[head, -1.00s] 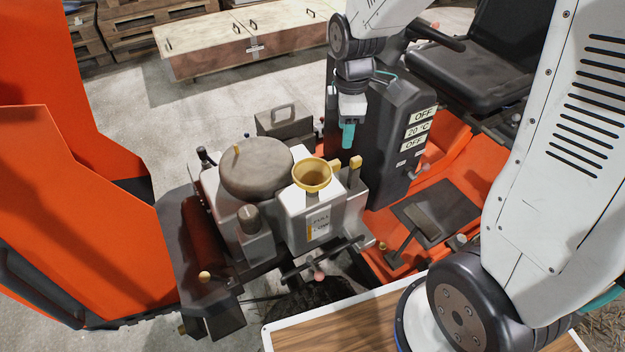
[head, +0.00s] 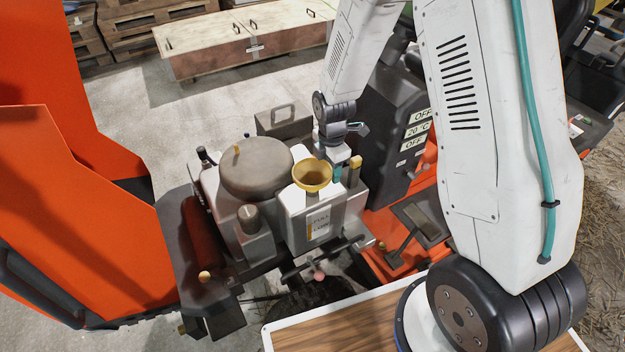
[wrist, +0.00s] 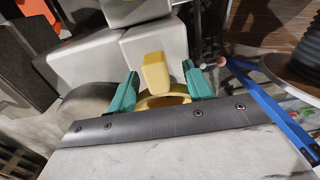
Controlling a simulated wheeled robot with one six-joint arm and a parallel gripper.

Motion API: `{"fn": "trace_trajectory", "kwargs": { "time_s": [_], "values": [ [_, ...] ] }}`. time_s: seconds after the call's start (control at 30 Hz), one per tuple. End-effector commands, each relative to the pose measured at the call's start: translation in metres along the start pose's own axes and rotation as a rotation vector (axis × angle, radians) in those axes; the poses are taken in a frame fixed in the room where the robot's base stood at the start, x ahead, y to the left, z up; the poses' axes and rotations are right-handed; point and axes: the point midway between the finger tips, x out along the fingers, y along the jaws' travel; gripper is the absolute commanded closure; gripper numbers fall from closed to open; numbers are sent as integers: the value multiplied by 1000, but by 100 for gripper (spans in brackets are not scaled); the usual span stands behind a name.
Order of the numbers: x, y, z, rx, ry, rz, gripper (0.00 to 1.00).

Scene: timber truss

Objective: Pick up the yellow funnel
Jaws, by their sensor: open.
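The yellow funnel (head: 312,176) stands upright in the top of a white tank (head: 310,225) in the head view. In the wrist view the gripper's teal fingers (wrist: 160,88) are apart, on either side of a yellow block-like piece. Part of the funnel's rim (wrist: 165,99) shows between them, partly hidden by a dark bar. I cannot tell whether the block is the funnel's tab or a separate cap, or whether a finger touches it.
A yellow cap (head: 355,164) stands close right of my gripper. A round grey tank (head: 256,168) is left of the funnel, and a dark control box (head: 395,115) is behind right. An orange cover (head: 80,220) rises at left.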

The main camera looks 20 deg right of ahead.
Motion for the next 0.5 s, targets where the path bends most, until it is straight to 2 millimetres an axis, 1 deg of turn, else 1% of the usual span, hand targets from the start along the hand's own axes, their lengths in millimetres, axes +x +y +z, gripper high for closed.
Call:
{"fn": "trace_trajectory", "kwargs": {
  "time_s": [0.03, 0.1, 0.3, 0.33, 0.37, 0.4, 0.47, 0.5],
  "values": [
    [5, 0, 0, 0, 0, -1, 49],
    [9, 0, 0, 1, 0, 0, 49],
    [9, 0, 0, 1, 0, 1, 49],
    [9, 0, 0, 1, 0, 1, 52],
    [9, 0, 0, 1, 0, 1, 60],
    [9, 0, 0, 1, 0, 1, 71],
    [9, 0, 0, 1, 0, 1, 88],
    [9, 0, 0, 1, 0, 1, 99]
  ]
}}
